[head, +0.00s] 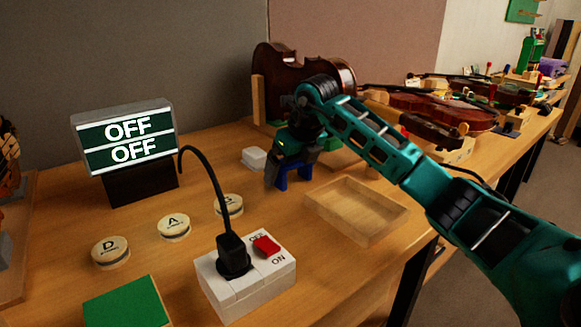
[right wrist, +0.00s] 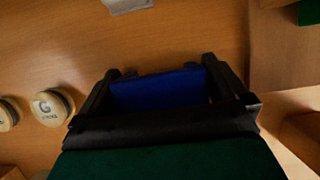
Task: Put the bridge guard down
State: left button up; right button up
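The bridge guard (head: 294,177) is a blue piece with short legs, over the bench just behind the wooden tray. My right gripper (head: 283,168) comes down on it from above and partly hides it. In the right wrist view the blue guard (right wrist: 160,89) fills the space between the two fingers of my right gripper (right wrist: 162,86), with a finger against each end. The guard is at or very near the bench top; I cannot tell whether its legs touch the wood. My left gripper is not in view.
A shallow wooden tray (head: 352,208) lies in front of the guard. A white block (head: 254,157) and round string tins (head: 174,226) are to the left. A power strip (head: 247,281) with a black plug stands in front. A violin body (head: 300,80) stands behind.

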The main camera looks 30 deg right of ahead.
jog(key=p+v, duration=0.2)
jog(key=v, duration=1)
jog(key=shift+r, duration=0.15)
dwell(0.3)
